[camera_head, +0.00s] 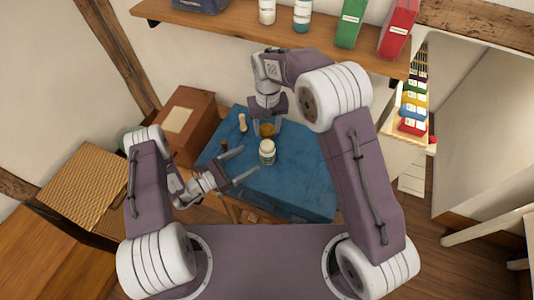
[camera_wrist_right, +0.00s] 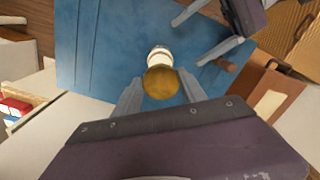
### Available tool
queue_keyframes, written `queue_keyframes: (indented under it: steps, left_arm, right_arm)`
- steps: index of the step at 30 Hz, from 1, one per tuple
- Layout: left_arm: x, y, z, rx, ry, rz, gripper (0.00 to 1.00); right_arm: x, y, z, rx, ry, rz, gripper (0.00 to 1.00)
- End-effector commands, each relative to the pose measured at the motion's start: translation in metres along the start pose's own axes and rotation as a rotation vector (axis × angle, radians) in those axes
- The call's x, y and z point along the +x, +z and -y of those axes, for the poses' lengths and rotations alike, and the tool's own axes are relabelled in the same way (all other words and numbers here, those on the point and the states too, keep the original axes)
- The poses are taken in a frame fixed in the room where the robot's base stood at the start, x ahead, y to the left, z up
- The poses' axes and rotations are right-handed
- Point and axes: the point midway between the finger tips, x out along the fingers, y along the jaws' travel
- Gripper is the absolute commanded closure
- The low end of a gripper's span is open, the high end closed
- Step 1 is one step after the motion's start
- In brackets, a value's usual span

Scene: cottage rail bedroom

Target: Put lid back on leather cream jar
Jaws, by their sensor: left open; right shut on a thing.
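The leather cream jar (camera_head: 267,155) stands upright on the blue cloth, with a pale top and dark label. It also shows in the wrist view (camera_wrist_right: 159,54), partly hidden by the lid. The round golden-brown lid (camera_head: 267,130) is between the fingers of my right gripper (camera_head: 268,125), which is shut on it. In the wrist view the lid (camera_wrist_right: 160,83) sits between both fingertips, apart from the jar as far as I can tell. My left gripper (camera_head: 249,162) is open, its fingers pointing at the jar from the left, one on each side of its line.
A wooden-handled tool (camera_head: 242,122) lies behind the left gripper. A brown box (camera_head: 188,125) stands at left. A shelf (camera_head: 240,28) with bottles and binders hangs above. The cloth's right side is clear.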

Motion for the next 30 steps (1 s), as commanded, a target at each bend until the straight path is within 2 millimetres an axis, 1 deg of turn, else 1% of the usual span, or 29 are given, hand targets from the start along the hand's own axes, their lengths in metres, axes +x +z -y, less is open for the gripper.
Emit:
queue_keyframes:
  steps: [2,5,8,15,18,21,25,30]
  left_arm:
    - [0.002,0.000,0.000,0.001,-0.001,0.000,0.20]
    - [0.011,0.000,0.001,0.002,-0.005,-0.001,0.20]
    - [0.028,0.000,0.002,0.002,-0.008,0.000,0.20]
    - [0.076,0.001,0.001,0.004,-0.007,0.000,0.20]
    - [0.094,0.001,0.002,0.003,-0.006,0.002,0.20]
    - [0.107,0.000,0.001,0.003,-0.005,-0.001,0.20]
    - [0.117,0.001,0.001,0.002,-0.003,0.000,0.20]
    - [0.121,0.000,0.000,0.001,-0.001,0.000,0.20]
  right_arm:
    - [0.000,0.000,0.000,0.000,0.000,0.000,0.89]
    - [0.000,0.000,0.000,0.001,0.000,0.000,0.89]
    - [0.000,0.000,0.000,0.001,0.000,0.000,0.89]
    - [0.000,0.000,0.000,0.001,0.000,0.000,0.89]
    - [0.000,0.000,0.000,0.001,0.000,0.000,0.89]
    - [0.000,0.000,0.000,0.001,0.000,0.000,0.89]
    - [0.000,0.000,0.000,0.001,0.000,0.000,0.89]
    - [0.000,0.000,0.000,0.001,0.000,0.000,0.89]
